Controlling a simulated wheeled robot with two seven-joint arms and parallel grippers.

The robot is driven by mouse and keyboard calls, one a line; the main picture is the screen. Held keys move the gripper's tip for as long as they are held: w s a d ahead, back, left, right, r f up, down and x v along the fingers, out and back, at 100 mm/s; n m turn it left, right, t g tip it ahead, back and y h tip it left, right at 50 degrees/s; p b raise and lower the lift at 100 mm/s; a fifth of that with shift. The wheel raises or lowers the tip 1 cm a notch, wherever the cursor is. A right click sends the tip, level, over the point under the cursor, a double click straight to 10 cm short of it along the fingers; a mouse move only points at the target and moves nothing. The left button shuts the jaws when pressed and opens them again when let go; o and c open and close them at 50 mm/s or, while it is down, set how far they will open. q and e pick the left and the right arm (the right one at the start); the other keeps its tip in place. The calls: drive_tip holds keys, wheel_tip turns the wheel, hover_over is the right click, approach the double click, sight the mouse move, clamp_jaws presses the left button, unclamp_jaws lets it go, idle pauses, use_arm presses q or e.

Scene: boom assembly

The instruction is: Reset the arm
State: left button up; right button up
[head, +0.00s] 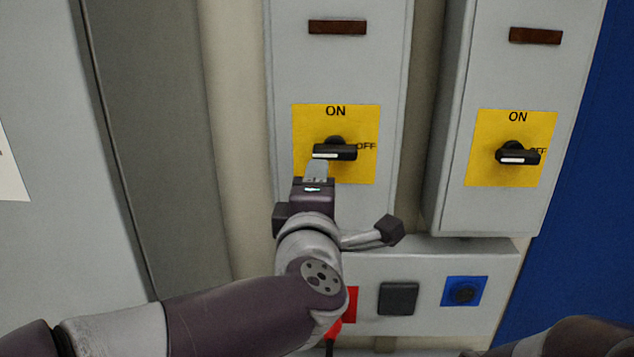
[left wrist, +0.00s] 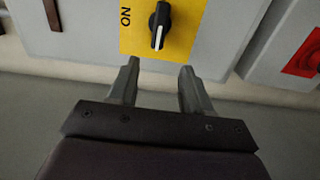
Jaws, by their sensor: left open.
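My left gripper (head: 317,170) is at the lower edge of the left black rotary switch (head: 335,150), which sits on a yellow plate marked ON and OFF on a grey box. The switch handle lies sideways, its white mark toward the left. In the left wrist view, my left gripper (left wrist: 156,80) has its two fingers apart with nothing between them, and the switch (left wrist: 158,25) stands just beyond the tips. I cannot tell whether a finger touches it. My right gripper is not in view; only part of my right arm shows at the bottom right.
A second grey box (head: 500,85) at the right carries a similar black switch (head: 518,154) on a yellow plate. Below is a grey panel with a red plate (head: 351,303), a black square (head: 398,298) and a blue button (head: 463,291). A blue wall (head: 590,200) is at far right.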

use_arm(q)
drive_tip(key=s+d+f+m+g+h, duration=0.2)
drive_tip(key=d+f+m+g+h, duration=0.2)
drive_tip(key=d+f+m+h, duration=0.45)
drive_tip(key=s+a+f+m+g+y+p, duration=0.3)
drive_tip(key=f+m+g, duration=0.1)
drive_tip(key=f+m, duration=0.25)
drive_tip(key=s+a+f+m+g+y+p, duration=0.1)
drive_tip(key=s+a+f+g+y+p, duration=0.2)
drive_tip(key=a, duration=0.7)
drive_tip(key=s+a+f+m+g+y+p, duration=0.1)
drive_tip(key=s+a+f+g+y+p, duration=0.2)
drive_tip(key=s+a+f+g, duration=0.2)
drive_tip(key=s+a+f, duration=0.3)
drive_tip(key=a, duration=0.3)
drive_tip(key=shift+a+m+g, duration=0.2)
drive_tip(key=shift+m+g, duration=0.2)
